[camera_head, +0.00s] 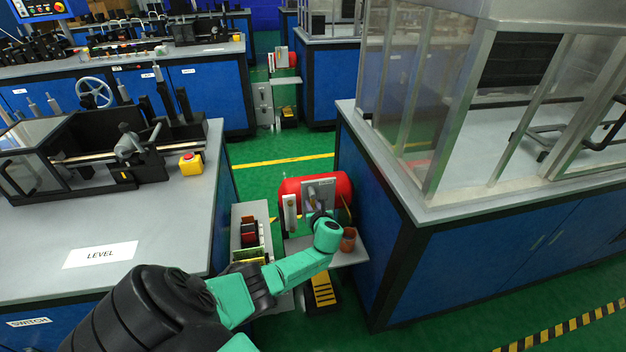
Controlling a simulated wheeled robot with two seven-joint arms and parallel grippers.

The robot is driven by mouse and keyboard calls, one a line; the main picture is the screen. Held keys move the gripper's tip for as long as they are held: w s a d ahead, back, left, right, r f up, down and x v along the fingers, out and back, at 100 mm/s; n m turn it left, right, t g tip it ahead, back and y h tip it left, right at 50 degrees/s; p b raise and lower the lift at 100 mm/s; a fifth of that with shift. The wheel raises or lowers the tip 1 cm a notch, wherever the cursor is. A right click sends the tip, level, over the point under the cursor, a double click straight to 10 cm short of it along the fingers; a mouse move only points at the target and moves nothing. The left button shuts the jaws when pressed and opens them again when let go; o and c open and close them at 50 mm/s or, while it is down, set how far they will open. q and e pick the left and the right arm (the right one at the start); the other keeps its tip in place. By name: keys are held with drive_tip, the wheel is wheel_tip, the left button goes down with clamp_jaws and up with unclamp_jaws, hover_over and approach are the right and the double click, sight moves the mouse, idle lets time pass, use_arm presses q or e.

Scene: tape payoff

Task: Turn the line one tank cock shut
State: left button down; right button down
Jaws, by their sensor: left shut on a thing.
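A red tank (337,187) lies on its side on a stand in the gap between two blue benches, with a grey plate (321,184) on its front. My left arm reaches down the gap from the bottom left. My left gripper (317,213) is at the lower part of this plate, small and partly hidden by my own wrist. It is shut on what looks like the tank cock (311,199), of which only a little shows. I cannot tell the angle of its handle. My right gripper is not in view.
A brown cup (348,239) stands on a small shelf (346,257) right beside my wrist. A tray of small parts (250,236) is left of the tank. A glazed enclosure (480,100) tops the right bench. A yellow-and-black step (322,291) is below. Green floor is open behind.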

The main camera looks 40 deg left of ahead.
use_arm(q)
drive_tip(key=shift+f, duration=0.15)
drive_tip(key=c, duration=0.8)
unclamp_jaws()
drive_tip(key=shift+s+d+r, duration=0.15)
drive_tip(key=shift+d+r, duration=0.1)
drive_tip(key=p+v, duration=0.3)
drive_tip(key=v, duration=0.2)
drive_tip(key=shift+r, duration=0.1)
drive_tip(key=p, duration=0.1)
approach(313, 205)
drive_tip(key=v, duration=0.4)
drive_tip(key=shift+s+a+f, duration=0.1)
drive_tip(key=shift+s+f, duration=0.05)
drive_tip(key=shift+f, duration=0.1)
